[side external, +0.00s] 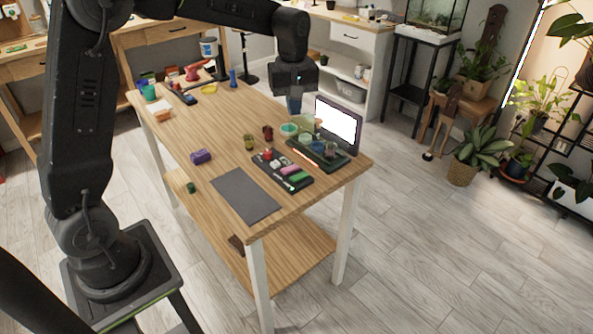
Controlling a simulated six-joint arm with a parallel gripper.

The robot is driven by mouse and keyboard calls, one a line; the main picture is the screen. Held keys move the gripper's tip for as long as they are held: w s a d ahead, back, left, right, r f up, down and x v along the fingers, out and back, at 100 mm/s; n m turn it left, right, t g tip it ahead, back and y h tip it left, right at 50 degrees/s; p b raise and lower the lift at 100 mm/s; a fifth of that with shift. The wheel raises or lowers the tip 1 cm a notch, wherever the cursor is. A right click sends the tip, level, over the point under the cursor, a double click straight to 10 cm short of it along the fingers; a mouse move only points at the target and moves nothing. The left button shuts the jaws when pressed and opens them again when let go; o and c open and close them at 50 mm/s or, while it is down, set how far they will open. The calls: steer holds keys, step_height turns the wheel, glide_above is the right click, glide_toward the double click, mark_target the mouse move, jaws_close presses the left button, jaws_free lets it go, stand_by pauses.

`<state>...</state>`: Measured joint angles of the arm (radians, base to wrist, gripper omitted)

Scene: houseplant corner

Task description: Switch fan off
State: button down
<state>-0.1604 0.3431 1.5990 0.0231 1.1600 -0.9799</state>
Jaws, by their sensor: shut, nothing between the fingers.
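I cannot make out a fan or a clearly marked fan switch in the side external view. A black panel (267,178) lies on the wooden table near its front right, with a red round part (267,153) and pink and green pieces on it. Whether these are switches is too small to tell. My gripper (294,108) points down above the back right part of the table, behind the panel and left of a lit screen (338,124). It is shut and holds nothing. Its fingertips are small and dark here.
Small cups and a dark tray (318,160) stand close to my gripper, before the screen. A grey mat (245,196) and a purple block (201,156) lie nearer the front. The wooden table (205,125) has free room at its middle left. Plants stand at right.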

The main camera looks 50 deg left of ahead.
steer(key=w+a+f+n+g, duration=0.2)
steer(key=w+a+f+n, duration=0.3)
steer(key=f, duration=0.5)
glide_toward(296, 177)
steer(key=f, duration=0.5)
steer(key=s+f, duration=0.1)
steer(key=f, duration=0.1)
steer(key=shift+s+a+f, duration=0.1)
steer(key=shift+a+f, duration=0.05)
steer(key=shift+f, duration=0.1)
